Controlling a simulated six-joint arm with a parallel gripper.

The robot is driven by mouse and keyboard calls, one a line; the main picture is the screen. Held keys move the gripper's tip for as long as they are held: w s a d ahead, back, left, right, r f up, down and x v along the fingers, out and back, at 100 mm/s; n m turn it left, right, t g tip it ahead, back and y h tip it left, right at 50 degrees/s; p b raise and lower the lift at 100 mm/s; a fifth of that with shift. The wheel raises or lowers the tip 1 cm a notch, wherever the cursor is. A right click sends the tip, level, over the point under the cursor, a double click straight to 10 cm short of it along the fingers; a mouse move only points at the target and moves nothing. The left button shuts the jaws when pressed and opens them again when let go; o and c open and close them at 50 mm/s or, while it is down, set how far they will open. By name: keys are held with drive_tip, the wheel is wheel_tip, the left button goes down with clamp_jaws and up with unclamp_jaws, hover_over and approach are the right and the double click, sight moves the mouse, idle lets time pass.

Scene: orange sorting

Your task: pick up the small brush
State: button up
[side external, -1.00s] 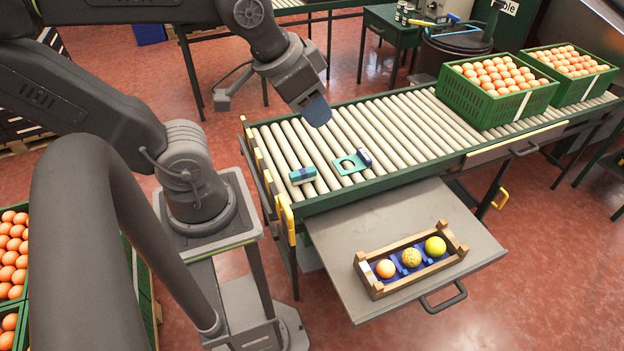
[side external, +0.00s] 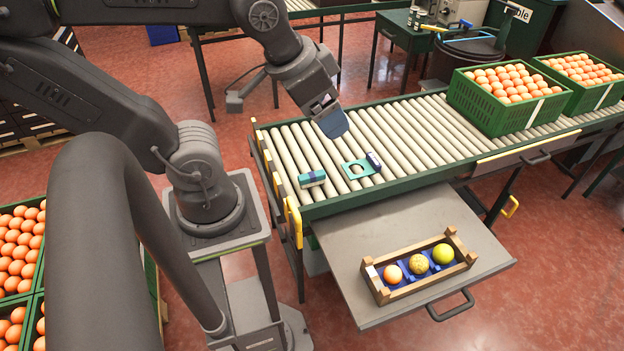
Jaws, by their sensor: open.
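My gripper (side external: 333,122) has blue fingertips and hangs above the roller conveyor (side external: 410,137), behind the small items on it. It is open, with nothing seen between the fingers. A small teal and dark-blue block (side external: 312,178) lies on the rollers near the front left. To its right lies a flat teal plate with a round hole (side external: 360,169). A small dark-blue and pale piece (side external: 374,161) stands at that plate's right edge. Bristles are too small to see, so I cannot tell which of these pieces is the small brush. The gripper is apart from all of them.
Green crates of oranges (side external: 505,100) stand on the conveyor's right end. A grey pull-out shelf (side external: 350,245) in front carries a wooden tray (side external: 385,297) with three fruits. Rollers between the small items and the crates are clear.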

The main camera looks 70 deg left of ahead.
drive_tip(key=shift+o, duration=1.4)
drive_tip(key=m+g+y, duration=0.3)
drive_tip(key=m+g, duration=0.3)
drive_tip(key=m, duration=1.2)
hover_over(312, 175)
drive_tip(key=d, duration=0.2)
drive_tip(key=f, duration=3.8)
drive_tip(key=shift+w+a+f, duration=0.1)
drive_tip(key=shift+a+f, duration=0.05)
drive_tip(key=shift+a, duration=0.1)
drive_tip(key=shift+x, duration=3)
